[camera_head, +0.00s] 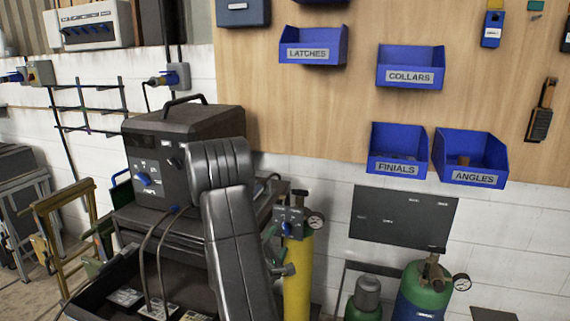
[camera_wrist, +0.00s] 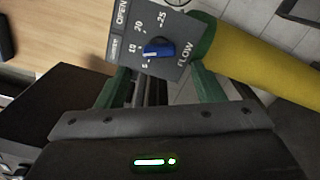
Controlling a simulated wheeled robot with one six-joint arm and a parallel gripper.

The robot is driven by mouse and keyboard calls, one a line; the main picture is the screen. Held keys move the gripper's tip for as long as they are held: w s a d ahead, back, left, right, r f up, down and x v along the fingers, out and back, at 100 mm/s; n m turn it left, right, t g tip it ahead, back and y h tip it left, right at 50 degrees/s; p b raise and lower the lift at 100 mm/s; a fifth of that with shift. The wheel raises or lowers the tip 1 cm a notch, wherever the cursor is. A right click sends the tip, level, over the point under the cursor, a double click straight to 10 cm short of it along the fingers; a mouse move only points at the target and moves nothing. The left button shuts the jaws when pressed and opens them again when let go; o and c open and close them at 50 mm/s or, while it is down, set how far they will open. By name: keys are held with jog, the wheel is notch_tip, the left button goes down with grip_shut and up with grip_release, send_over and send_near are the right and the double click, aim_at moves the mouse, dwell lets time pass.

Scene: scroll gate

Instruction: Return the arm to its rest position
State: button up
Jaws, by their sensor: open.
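My arm (camera_head: 235,235) stands in front of the welding cart in the head view, its dark links bent. My gripper (camera_wrist: 160,82) shows in the wrist view with its two greenish fingers spread apart and nothing held between them. Just beyond the fingers is a grey flow panel (camera_wrist: 180,30) with a blue knob (camera_wrist: 157,49). The knob's pointer lies near the low end of the scale. The same panel (camera_head: 290,217) shows right of my arm in the head view. My gripper is mostly hidden behind my arm there, and I cannot tell whether a finger touches the panel.
A yellow gas cylinder (camera_head: 297,270) with a gauge (camera_head: 316,220) stands beside the panel. A dark welding machine (camera_head: 180,150) sits on the cart at left, with cables in front. A green cylinder (camera_head: 425,290) stands at right. Blue bins (camera_head: 398,152) hang on the wall board.

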aim_at(285, 231)
jog(key=p+x, duration=0.1)
jog(key=x, duration=0.6)
jog(key=shift+w+d, duration=0.1)
jog(key=shift+w, duration=0.2)
jog(key=shift+s, duration=0.2)
